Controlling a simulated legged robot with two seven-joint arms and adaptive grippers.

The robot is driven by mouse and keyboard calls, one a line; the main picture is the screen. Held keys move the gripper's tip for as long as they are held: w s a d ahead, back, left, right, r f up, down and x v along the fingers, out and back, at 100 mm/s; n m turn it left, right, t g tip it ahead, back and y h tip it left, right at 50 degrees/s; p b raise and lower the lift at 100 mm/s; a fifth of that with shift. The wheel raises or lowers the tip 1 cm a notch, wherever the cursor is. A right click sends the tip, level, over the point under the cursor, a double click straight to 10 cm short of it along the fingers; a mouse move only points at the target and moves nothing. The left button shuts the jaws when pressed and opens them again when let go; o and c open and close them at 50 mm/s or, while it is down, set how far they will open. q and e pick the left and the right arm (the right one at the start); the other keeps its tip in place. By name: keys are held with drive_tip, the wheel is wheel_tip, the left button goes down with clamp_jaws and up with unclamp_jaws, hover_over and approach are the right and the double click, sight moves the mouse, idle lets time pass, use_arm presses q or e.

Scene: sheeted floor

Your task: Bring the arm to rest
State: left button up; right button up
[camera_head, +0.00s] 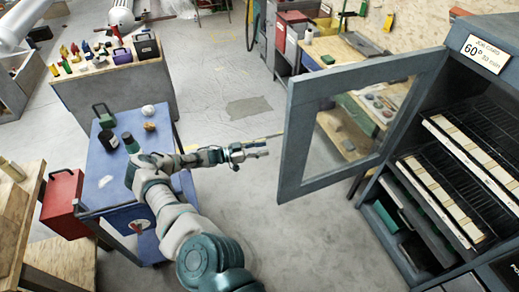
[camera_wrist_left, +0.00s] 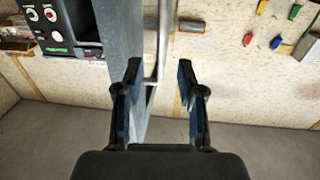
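My left arm reaches in from the bottom, and my left gripper (camera_head: 264,148) is held out in the air, pointing right, just left of the open oven door (camera_head: 293,150). In the left wrist view the two fingers of my left gripper (camera_wrist_left: 159,70) are spread apart. The grey door edge (camera_wrist_left: 118,30) and a thin metal bar, seemingly its handle (camera_wrist_left: 163,30), appear between and beyond the fingertips. The fingers are not closed on the bar; whether they touch the door cannot be told. My right gripper is not in view.
The oven (camera_head: 478,90) stands at the right with loaded racks. A blue cart (camera_head: 97,182) carrying bottles and small items stands left of my arm, beside a red box (camera_head: 62,198). Workbenches line the back. Bare floor (camera_head: 235,200) lies under the gripper.

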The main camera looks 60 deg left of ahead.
use_arm(q)
drive_tip(key=shift+s+d+r, duration=0.25)
drive_tip(key=shift+s+d, duration=0.05)
idle(0.4)
